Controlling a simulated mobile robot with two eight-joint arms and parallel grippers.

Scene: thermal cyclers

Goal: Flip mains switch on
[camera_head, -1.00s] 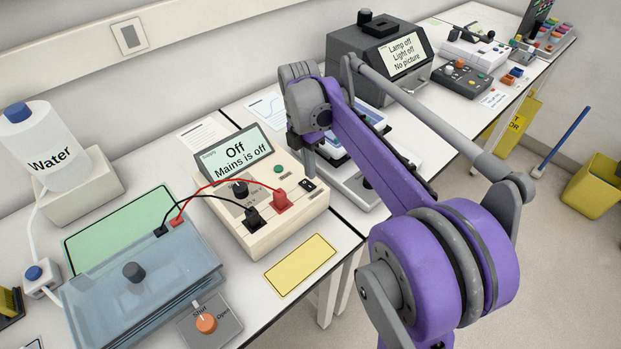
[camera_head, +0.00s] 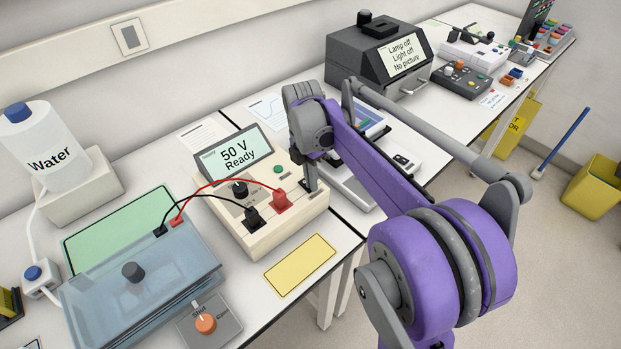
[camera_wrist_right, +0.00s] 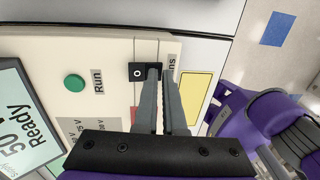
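The power supply (camera_head: 262,240) is a cream box with a tilted display (camera_head: 236,154) that reads "50 V Ready". Its black mains switch (camera_wrist_right: 137,72) shows an "O" mark on its uncovered end in the right wrist view. My right gripper (camera_head: 311,187) points down at the switch corner of the box. In the right wrist view its two fingers (camera_wrist_right: 161,72) are close together with nothing between them, and their tips cover the other end of the switch. I cannot tell whether they touch it. My left gripper is not in view.
A red plug (camera_head: 280,202) and a black plug (camera_head: 252,215) with leads stand close to the switch. A green button (camera_wrist_right: 74,83) marked "Run" is beside it. A blue-lidded tank (camera_head: 140,275) stands at left. A yellow card (camera_head: 300,264) lies in front.

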